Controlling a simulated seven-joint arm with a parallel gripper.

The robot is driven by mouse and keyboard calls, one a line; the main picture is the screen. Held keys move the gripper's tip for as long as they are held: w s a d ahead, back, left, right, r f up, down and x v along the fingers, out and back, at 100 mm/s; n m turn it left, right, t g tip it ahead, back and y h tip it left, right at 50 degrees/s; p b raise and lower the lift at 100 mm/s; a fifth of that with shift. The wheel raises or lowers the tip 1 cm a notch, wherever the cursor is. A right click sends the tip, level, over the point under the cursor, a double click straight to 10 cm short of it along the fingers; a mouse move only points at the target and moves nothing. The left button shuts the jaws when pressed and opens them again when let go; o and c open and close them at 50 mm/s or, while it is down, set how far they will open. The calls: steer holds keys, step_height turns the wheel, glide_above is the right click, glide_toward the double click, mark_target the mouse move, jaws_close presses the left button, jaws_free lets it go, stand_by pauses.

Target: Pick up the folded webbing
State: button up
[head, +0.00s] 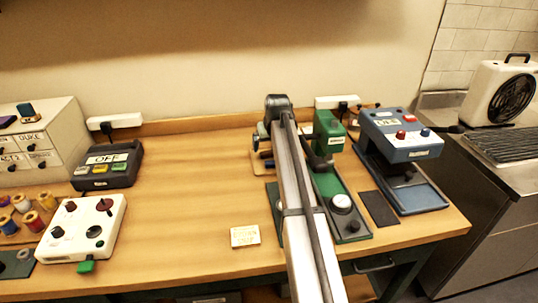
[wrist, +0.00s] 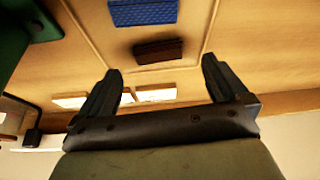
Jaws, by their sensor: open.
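In the wrist view, my gripper (wrist: 161,72) is open, with nothing between its fingers. Beyond the fingertips, a blue patterned, flat block-like piece (wrist: 143,12) lies at the top edge of the view, partly cut off. A dark brown ribbed piece (wrist: 158,49) lies between it and the fingers, apart from both. Either could be folded webbing; I cannot tell which for sure. Both lie inside a thin raised wooden rim (wrist: 208,35). In the head view, my own arm hides most of this spot.
A green press (head: 328,185) stands close beside my arm, also showing in the wrist view (wrist: 25,30). A blue machine (head: 400,140) is farther right. Pale cards (wrist: 155,93) lie near the fingers. Left of my arm, the wooden table (head: 190,180) has clear room.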

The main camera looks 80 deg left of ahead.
mark_target(269, 152)
steer(key=x, duration=0.4)
steer(key=shift+w+d+f, duration=0.1)
steer(key=shift+c, duration=0.3)
steer(key=c, duration=1.1)
